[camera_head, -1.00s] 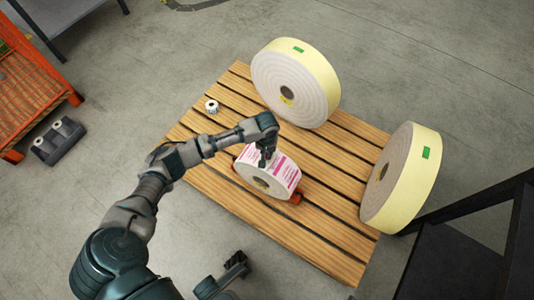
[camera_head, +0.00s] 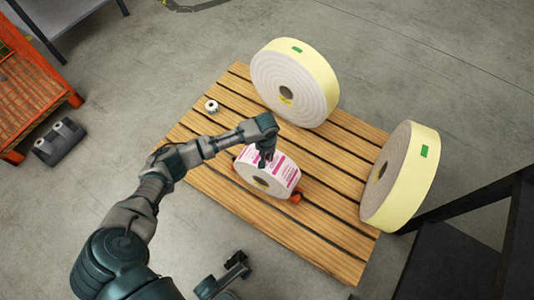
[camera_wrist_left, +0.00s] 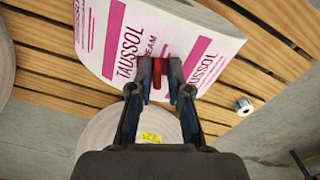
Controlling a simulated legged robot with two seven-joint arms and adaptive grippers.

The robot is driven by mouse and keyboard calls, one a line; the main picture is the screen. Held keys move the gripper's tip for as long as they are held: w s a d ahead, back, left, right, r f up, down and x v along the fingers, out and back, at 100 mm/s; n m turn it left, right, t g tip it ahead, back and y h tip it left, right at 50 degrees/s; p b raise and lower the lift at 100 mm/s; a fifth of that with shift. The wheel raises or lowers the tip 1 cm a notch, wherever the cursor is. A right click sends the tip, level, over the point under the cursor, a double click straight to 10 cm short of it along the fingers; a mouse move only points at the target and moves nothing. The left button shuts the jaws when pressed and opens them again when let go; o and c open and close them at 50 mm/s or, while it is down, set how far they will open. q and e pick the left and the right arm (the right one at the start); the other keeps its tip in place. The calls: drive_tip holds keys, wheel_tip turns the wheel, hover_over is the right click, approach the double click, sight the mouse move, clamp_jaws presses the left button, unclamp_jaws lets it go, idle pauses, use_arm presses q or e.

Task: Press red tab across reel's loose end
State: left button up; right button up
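The label reel (camera_head: 262,183) stands on its rim on the wooden pallet, white with magenta print; its printed face (camera_wrist_left: 115,45) fills the top of the left wrist view. My left gripper (camera_head: 266,160) points down at the reel's top. In the left wrist view its two dark fingers (camera_wrist_left: 161,78) stand a little apart with the red tab (camera_wrist_left: 160,70) between them, against the printed label surface. The fingers appear to touch the tab on both sides. The reel's loose end cannot be made out. My right gripper (camera_head: 237,262) is low in the head view, its fingers too small to read.
Orange chocks (camera_head: 296,197) sit by the reel. Two large cream rolls (camera_head: 330,72) (camera_head: 425,180) stand on the pallet (camera_head: 300,240) behind and right.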

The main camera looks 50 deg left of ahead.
use_arm(q)
drive_tip(key=shift+o, duration=0.7)
drive_tip(key=shift+w+r, duration=0.1)
drive_tip(key=shift+r, duration=0.25)
wheel_tip(320, 180, up, 11)
